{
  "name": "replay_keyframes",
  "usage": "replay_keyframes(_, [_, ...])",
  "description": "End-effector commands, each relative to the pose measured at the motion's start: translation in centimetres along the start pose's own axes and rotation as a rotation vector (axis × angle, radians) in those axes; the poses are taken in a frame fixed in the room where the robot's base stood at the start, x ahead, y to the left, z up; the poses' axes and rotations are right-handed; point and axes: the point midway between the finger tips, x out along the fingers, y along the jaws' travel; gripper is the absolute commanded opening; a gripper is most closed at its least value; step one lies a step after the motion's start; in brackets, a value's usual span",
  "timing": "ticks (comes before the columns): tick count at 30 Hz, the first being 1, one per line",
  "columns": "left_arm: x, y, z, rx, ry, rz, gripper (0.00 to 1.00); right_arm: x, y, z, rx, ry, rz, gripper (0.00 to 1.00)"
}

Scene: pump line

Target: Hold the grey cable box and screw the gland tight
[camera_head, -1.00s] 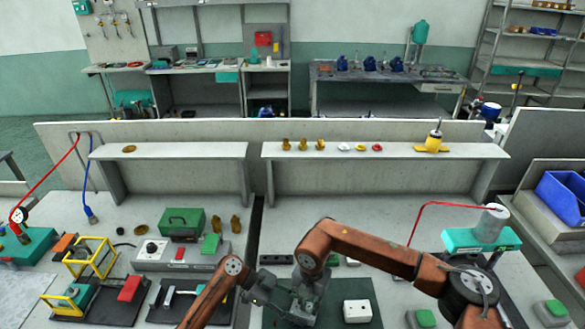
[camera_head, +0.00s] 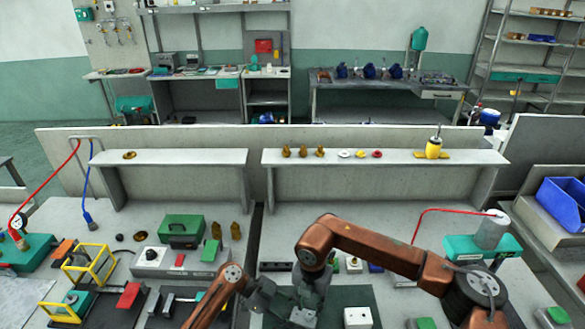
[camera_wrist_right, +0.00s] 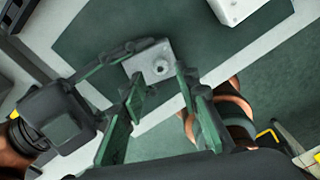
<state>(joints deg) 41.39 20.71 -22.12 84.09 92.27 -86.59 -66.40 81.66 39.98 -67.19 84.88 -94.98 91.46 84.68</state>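In the right wrist view, the grey cable box (camera_wrist_right: 148,62) shows a round fitting (camera_wrist_right: 160,68) on its face; I cannot tell whether it is the gland or a bare opening. My left gripper (camera_wrist_right: 112,62) comes in from the left, with a finger along the box's edge. It appears shut on the box; its other finger is hidden. My right gripper (camera_wrist_right: 162,92) is open, its two green-padded fingers apart on either side of the fitting, with nothing seen between them. In the head view, my right gripper (camera_head: 305,312) and left gripper (camera_head: 275,300) are close together and hide the box.
A white box (camera_head: 357,317) stands on the dark green mat (camera_head: 350,297) just right of my grippers. A teal fixture with a grey cylinder (camera_head: 492,232) and red cable stands at right. A green case (camera_head: 181,230) and yellow frames (camera_head: 92,262) crowd the left.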

Motion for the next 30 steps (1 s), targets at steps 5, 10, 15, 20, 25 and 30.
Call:
replay_keyframes(5, [0.0,0.0,0.0,0.0,0.0,0.0,0.42,0.0,0.0,0.0,0.0,0.0,-0.001,0.29])
replay_keyframes(10, [0.0,0.0,0.0,0.0,0.0,0.0,0.53,0.1,0.0,0.0,0.0,0.0,-0.001,0.29])
replay_keyframes(15, [0.0,0.0,0.0,0.0,0.0,0.0,0.61,0.1,0.0,0.0,0.0,0.0,-0.001,0.29])
replay_keyframes(20, [0.0,0.0,0.0,0.0,0.0,0.0,0.61,0.1,0.0,0.0,0.0,0.0,-0.001,0.29])
replay_keyframes(25, [-0.9,-0.1,0.0,0.0,0.0,-0.002,0.61,0.1,0.0,0.0,0.0,0.0,-0.001,0.29])
replay_keyframes(30, [-3.9,-0.1,0.1,0.0,-0.001,-0.004,0.61,0.1,0.0,0.0,-0.001,0.0,-0.001,0.29])
